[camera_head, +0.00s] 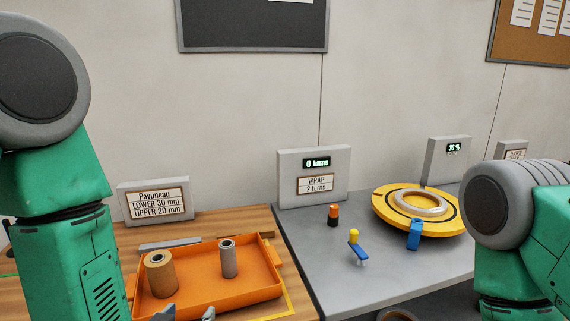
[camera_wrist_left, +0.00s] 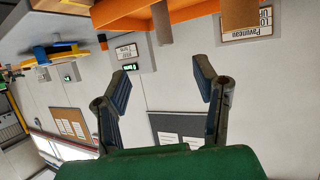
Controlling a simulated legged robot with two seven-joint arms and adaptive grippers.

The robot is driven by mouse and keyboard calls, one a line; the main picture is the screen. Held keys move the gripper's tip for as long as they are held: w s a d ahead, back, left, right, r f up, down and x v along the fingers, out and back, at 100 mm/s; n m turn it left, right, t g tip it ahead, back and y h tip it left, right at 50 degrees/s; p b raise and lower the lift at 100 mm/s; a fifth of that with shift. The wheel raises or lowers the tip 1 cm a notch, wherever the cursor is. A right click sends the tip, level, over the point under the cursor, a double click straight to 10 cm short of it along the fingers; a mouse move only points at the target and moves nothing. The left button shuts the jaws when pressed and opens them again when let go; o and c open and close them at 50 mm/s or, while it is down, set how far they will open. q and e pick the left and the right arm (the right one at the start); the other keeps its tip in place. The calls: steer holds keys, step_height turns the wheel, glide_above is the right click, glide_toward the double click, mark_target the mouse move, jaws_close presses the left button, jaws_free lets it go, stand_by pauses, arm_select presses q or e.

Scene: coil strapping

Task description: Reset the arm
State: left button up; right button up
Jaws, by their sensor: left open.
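My left arm (camera_head: 65,260) comes down the left side of the head view. The fingertips of my left gripper (camera_head: 187,314) show at the bottom edge, in front of the orange tray (camera_head: 235,295). In the left wrist view, which is upside down, my left gripper (camera_wrist_left: 162,88) has its two dark fingers spread wide with nothing between them. My right arm (camera_head: 525,230) stands at the right edge of the head view; its gripper is out of the picture.
The tray holds a wide brown roll (camera_head: 160,274) and a narrower grey roll (camera_head: 228,258). On the grey table (camera_head: 300,245) stand a yellow disc with a pale ring (camera_head: 420,208), a blue-and-yellow tool (camera_head: 356,245) and an orange-black cylinder (camera_head: 333,215). Sign panels (camera_head: 314,177) stand behind.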

arm_select(q)
steer(key=s+a+f+g, duration=0.3)
steer(key=s+f+g, duration=0.1)
steer(key=s+f, duration=0.3)
steer(key=s+a+f+g, duration=0.3)
steer(key=s+f, duration=0.4)
steer(key=s, duration=0.3)
steer(key=s+a+f+g+y, duration=0.1)
steer(key=s+a+f+g, duration=0.3)
steer(key=s+f, duration=0.3)
steer(key=shift+s+f+g, duration=0.15)
steer(key=shift+s+g, duration=0.6)
steer(key=shift+g, duration=0.15)
steer(key=shift+w+a, duration=0.1)
steer(key=shift+w, duration=0.05)
